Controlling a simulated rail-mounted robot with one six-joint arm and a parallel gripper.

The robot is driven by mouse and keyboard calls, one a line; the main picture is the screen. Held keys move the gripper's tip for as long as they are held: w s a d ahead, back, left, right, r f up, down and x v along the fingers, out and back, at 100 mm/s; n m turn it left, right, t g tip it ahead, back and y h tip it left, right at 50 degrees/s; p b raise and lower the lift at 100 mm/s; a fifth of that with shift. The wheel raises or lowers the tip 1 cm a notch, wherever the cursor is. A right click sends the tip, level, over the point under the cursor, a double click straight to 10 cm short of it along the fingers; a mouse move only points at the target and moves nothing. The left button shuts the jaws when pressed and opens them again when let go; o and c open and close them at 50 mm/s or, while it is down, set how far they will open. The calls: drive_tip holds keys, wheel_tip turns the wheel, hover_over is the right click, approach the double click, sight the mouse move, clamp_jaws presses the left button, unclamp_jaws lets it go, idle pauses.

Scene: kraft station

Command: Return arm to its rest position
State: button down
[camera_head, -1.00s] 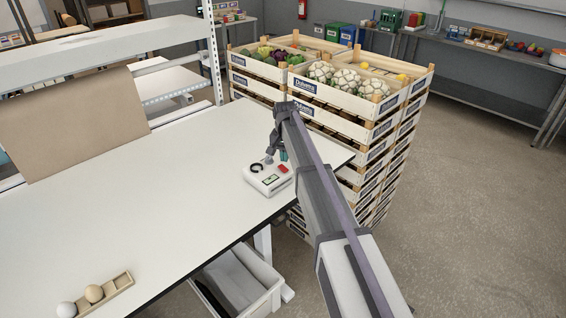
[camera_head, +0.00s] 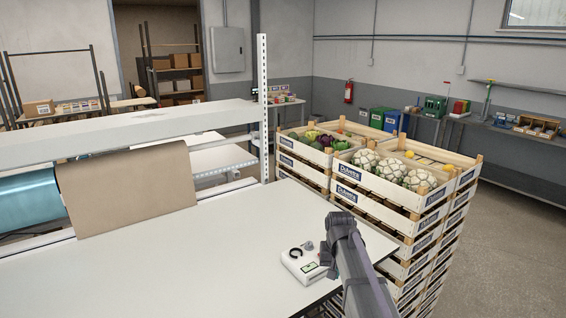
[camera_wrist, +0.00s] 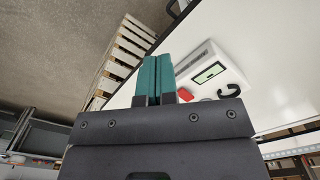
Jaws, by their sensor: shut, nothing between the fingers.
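My gripper (camera_wrist: 158,78) shows in the wrist view with its two teal fingers together and nothing between them. In the head view my arm reaches up from the bottom edge, and the fingers are hidden behind it. A white device (camera_head: 305,264) with a black ring and a small green screen stands on the white table (camera_head: 190,262) near its right corner, just left of my arm. The device also shows in the wrist view (camera_wrist: 222,58), with a red button, beyond and to the right of the fingers.
Stacked wooden crates (camera_head: 395,192) with cauliflowers (camera_head: 392,170) and other vegetables stand close beyond the table's right end. A shelf (camera_head: 130,130) and a brown paper sheet (camera_head: 130,190) rise at the table's back. Floor at the right (camera_head: 510,250) is clear.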

drive_tip(key=s+f+b, duration=0.2)
drive_tip(key=s, duration=0.8)
drive_tip(key=s+f+n+b, duration=0.1)
drive_tip(key=s+f+b, duration=0.1)
drive_tip(key=s, duration=0.9)
drive_tip(key=shift+s+f+n, duration=0.15)
drive_tip(key=shift+f+n, duration=0.15)
drive_tip(key=shift+f, duration=0.25)
